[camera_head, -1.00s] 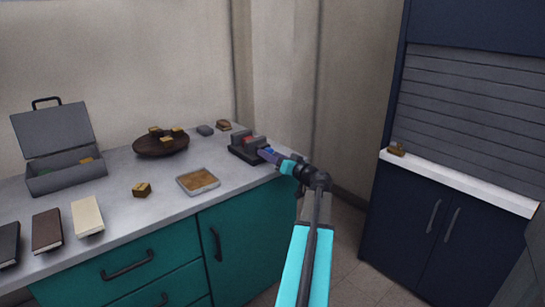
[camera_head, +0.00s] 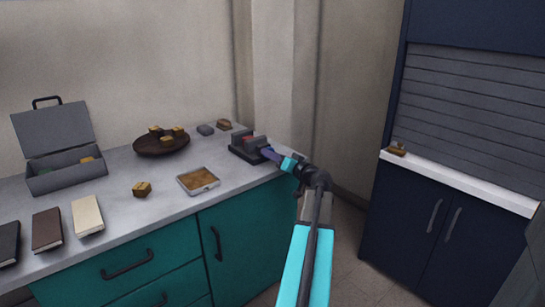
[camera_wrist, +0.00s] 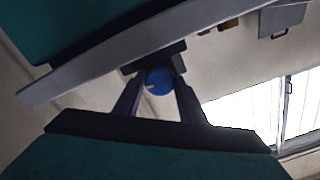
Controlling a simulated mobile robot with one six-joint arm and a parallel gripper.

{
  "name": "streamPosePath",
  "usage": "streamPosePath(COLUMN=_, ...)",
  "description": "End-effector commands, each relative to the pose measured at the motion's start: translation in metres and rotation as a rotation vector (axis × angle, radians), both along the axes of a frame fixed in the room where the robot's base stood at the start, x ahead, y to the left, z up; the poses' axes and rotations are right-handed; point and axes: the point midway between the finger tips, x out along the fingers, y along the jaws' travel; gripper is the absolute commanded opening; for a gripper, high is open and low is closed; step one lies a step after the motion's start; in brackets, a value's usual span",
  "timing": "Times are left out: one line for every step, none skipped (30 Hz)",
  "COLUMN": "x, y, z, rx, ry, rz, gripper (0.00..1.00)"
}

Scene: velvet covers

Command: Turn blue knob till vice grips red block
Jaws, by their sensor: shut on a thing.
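The dark grey vice (camera_head: 243,151) stands on the worktop near its right end. The red block (camera_head: 248,139) shows between the vice's jaws; I cannot tell whether both jaws touch it. My gripper (camera_head: 267,152) reaches the vice from the right and hides the knob in the head view. In the wrist view, the round blue knob (camera_wrist: 159,81) sits between the two fingers of my gripper (camera_wrist: 160,88), which are shut on it. A pale mark shows near the knob's left edge. The dark vice body (camera_wrist: 138,63) is behind it.
The grey worktop (camera_head: 110,207) also holds a square tray (camera_head: 213,184), a wooden block (camera_head: 142,189), a dark bowl (camera_head: 150,150) with several blocks, an open grey toolbox (camera_head: 66,182) and several books (camera_head: 88,215). A dark blue cabinet (camera_head: 415,215) stands at the right.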

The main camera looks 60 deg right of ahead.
Motion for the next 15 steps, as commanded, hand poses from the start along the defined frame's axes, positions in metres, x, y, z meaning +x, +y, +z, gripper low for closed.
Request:
streamPosePath(x=-0.0005, y=-0.0002, z=-0.0007, rx=0.027, ry=-0.008, rz=-0.001, gripper=0.15)
streamPosePath(x=-0.0005, y=-0.0002, z=-0.0007, rx=0.047, ry=-0.015, rz=-0.001, gripper=0.15)
streamPosePath(x=-0.0005, y=-0.0002, z=-0.0007, rx=0.074, ry=-0.024, rz=-0.001, gripper=0.15)
streamPosePath(x=-0.0005, y=-0.0001, z=-0.0005, rx=0.095, ry=-0.031, rz=-0.001, gripper=0.15)
streamPosePath(x=-0.0005, y=-0.0001, z=-0.0005, rx=0.118, ry=-0.039, rz=-0.001, gripper=0.15)
streamPosePath(x=-0.0004, y=0.0000, z=-0.0005, rx=0.148, ry=-0.049, rz=-0.001, gripper=0.15)
streamPosePath(x=-0.0004, y=0.0000, z=-0.0004, rx=0.173, ry=-0.057, rz=-0.001, gripper=0.15)
streamPosePath(x=-0.0004, y=0.0001, z=-0.0003, rx=0.197, ry=-0.065, rz=-0.001, gripper=0.15)
streamPosePath(x=-0.0004, y=0.0001, z=-0.0001, rx=0.231, ry=-0.076, rz=-0.001, gripper=0.15)
streamPosePath(x=-0.0003, y=0.0000, z=-0.0001, rx=0.256, ry=-0.085, rz=-0.001, gripper=0.15)
streamPosePath(x=-0.0004, y=0.0001, z=0.0001, rx=0.282, ry=-0.093, rz=-0.001, gripper=0.15)
streamPosePath(x=-0.0003, y=0.0002, z=0.0003, rx=0.317, ry=-0.105, rz=-0.001, gripper=0.15)
streamPosePath(x=-0.0002, y=0.0002, z=0.0003, rx=0.342, ry=-0.114, rz=0.000, gripper=0.15)
streamPosePath(x=-0.0002, y=0.0002, z=0.0006, rx=0.367, ry=-0.122, rz=0.000, gripper=0.15)
streamPosePath(x=-0.0002, y=0.0002, z=0.0007, rx=0.402, ry=-0.134, rz=0.000, gripper=0.15)
